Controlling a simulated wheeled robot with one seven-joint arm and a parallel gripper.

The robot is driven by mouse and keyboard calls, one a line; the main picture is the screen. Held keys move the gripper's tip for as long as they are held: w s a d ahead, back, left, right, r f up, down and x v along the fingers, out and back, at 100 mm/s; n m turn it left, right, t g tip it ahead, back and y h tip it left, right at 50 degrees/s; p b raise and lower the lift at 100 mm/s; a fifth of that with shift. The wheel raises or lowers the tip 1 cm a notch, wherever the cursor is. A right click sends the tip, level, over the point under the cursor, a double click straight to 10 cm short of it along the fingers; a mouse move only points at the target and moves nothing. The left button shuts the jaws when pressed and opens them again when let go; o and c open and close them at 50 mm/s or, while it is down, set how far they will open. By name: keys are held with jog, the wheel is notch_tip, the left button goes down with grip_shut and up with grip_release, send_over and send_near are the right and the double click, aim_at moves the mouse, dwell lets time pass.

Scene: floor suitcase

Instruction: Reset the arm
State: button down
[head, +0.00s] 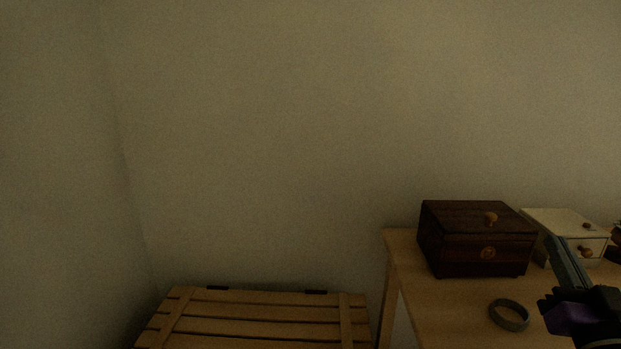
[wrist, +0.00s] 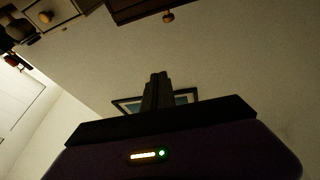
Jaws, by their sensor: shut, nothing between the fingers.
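My gripper (head: 556,245) is at the right edge of the head view, raised over the right part of the table. Its fingers are together with nothing between them. In the wrist view my gripper (wrist: 158,78) shows at the centre, shut, pointing toward the pale wall with a dark-framed picture (wrist: 126,104) partly behind the fingers. The wrist view looks tilted, with furniture along its top edge.
A wooden table (head: 440,300) at right holds a dark wooden box (head: 475,255), a white drawer box (head: 560,222) and a grey ring (head: 508,315). A slatted wooden chest (head: 255,327) stands left of the table. The wall above is bare.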

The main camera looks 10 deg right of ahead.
jog(key=s+a+f+g+y, duration=0.2)
jog(key=s+a+f, duration=1)
jog(key=a+f, duration=0.45)
jog(key=s+a+f+n+g+y, duration=0.2)
jog(key=s+a+f+n+y, duration=0.15)
jog(key=s+a, duration=0.4)
jog(key=s+a+f+n+g+y, duration=0.1)
jog(key=s+a+f+n+y, duration=0.3)
jog(key=s, duration=0.6)
notch_tip(320, 180, up, 16)
jog(key=m+p, duration=0.1)
jog(key=p, duration=1.6)
jog(key=shift+w+r, duration=0.2)
jog(key=shift+w, duration=0.1)
